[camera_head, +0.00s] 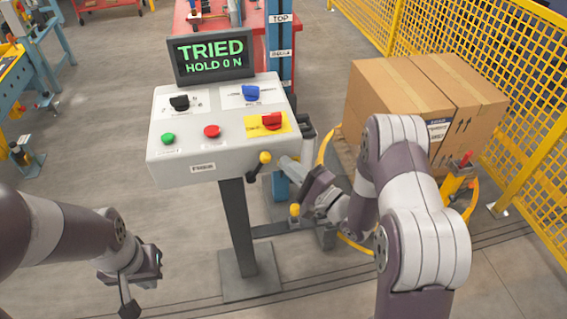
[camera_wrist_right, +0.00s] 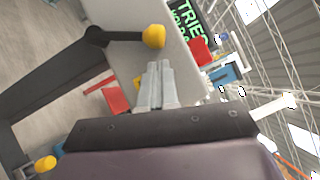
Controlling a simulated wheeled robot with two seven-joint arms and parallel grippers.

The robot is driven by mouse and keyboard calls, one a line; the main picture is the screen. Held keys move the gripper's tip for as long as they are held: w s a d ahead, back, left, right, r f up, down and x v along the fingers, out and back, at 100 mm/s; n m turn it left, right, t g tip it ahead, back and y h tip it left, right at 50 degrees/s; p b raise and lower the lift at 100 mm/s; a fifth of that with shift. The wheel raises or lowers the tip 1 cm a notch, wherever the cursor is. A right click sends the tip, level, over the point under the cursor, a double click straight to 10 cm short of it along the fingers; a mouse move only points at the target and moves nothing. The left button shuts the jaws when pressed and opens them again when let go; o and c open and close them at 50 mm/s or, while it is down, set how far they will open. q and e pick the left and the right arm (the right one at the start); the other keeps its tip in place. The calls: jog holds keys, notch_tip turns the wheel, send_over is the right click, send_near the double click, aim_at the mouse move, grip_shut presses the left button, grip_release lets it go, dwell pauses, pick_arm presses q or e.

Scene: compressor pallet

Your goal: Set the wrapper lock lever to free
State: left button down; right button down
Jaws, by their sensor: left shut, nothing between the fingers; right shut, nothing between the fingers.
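A black lever with a yellow ball knob (camera_head: 264,158) sits at the lower right front edge of the grey control console (camera_head: 180,150). The same knob (camera_wrist_right: 153,37) shows on its dark arm in the right wrist view. My right gripper (camera_head: 284,162) is shut and empty, just right of this knob; in the wrist view its fingertips (camera_wrist_right: 160,64) point close to the knob, and contact cannot be told. A second yellow knob (camera_head: 294,209) shows lower down near my right wrist. Which lever is the wrapper lock is not readable. My left gripper (camera_head: 128,306) is shut and empty, low at left.
A screen (camera_head: 211,53) reads "TRIED HOLD 0 N". The console top carries black, blue and red knobs (camera_head: 271,121) and green and red buttons (camera_head: 212,131). Cardboard boxes (camera_head: 400,90) and a yellow fence (camera_head: 450,40) stand at right.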

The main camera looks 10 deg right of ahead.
aim_at(231, 156)
jog(key=shift+w+a+r, duration=0.1)
jog(key=shift+a+r, duration=0.15)
jog(key=shift+a, duration=0.5)
jog(key=shift+a+r+n+p, duration=0.2)
jog(key=shift+r+n+p, duration=0.25)
jog(key=shift+p, duration=0.4)
jog(key=a+r+n+g+h+p, duration=0.1)
jog(key=a+n+p, duration=0.1)
jog(key=p, duration=0.2)
jog(key=a+r+n+g+h+p, duration=0.1)
jog(key=a+r+n+g+p, duration=0.1)
jog(key=n+p, duration=0.1)
jog(key=shift+a+r+g+p, duration=0.1)
jog(key=shift+a+g+p, duration=0.25)
jog(key=shift+p, duration=0.3)
jog(key=shift+a+n+h+p, duration=0.5)
jog(key=shift+a+n+h, duration=0.05)
jog(key=shift+a+h, duration=0.15)
jog(key=shift+a+n+g+h, duration=0.35)
jog(key=shift+a+n+h, duration=0.25)
jog(key=shift+a, duration=0.65)
jog(key=shift+f, duration=0.2)
